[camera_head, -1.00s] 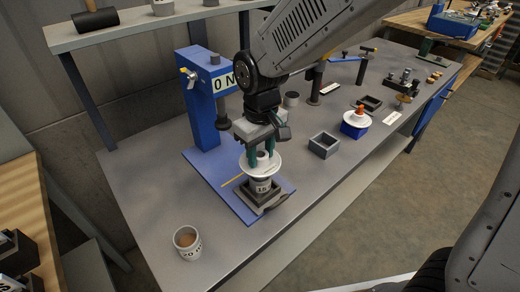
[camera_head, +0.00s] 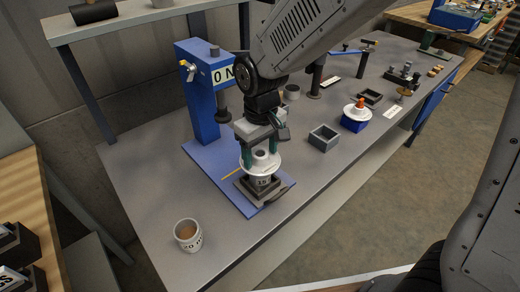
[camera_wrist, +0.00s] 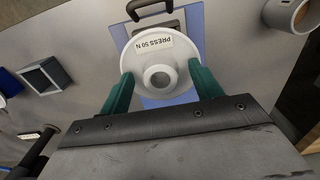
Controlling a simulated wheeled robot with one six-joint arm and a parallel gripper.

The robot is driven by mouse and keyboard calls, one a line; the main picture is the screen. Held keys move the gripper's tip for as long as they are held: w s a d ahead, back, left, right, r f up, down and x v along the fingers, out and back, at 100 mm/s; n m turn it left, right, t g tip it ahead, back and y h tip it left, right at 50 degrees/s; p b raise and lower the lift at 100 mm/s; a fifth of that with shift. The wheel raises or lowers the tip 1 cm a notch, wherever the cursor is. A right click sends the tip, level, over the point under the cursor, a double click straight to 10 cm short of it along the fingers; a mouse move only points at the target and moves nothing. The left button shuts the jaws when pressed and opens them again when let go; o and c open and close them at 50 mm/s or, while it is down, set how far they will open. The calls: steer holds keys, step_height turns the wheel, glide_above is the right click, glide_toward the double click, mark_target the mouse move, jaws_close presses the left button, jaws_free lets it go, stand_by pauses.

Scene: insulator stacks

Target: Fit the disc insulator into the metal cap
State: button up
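The white disc insulator (camera_head: 262,165) sits level on top of a short labelled cylinder (camera_head: 263,181), which stands in a dark square holder (camera_head: 248,190). The disc fills the middle of the wrist view (camera_wrist: 150,82), with a "PRESS 50 N" label and a round raised hub with a hole. My gripper (camera_head: 260,152) is just above the disc; its green fingers (camera_wrist: 160,82) stand apart on either side of the hub, with gaps showing between them and the hub. The metal cap cannot be told apart clearly; the disc hides whatever lies directly beneath it.
A blue press (camera_head: 201,110) stands behind the holder, its blue base plate (camera_head: 212,165) under it. A cup (camera_head: 188,235) is at the front left. An empty grey box (camera_head: 323,137) and a blue box with a white-and-orange piece (camera_head: 356,115) are to the right.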

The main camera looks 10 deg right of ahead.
step_height(320, 180, up, 8)
stand_by(0.7)
steer(key=shift+f, duration=0.15)
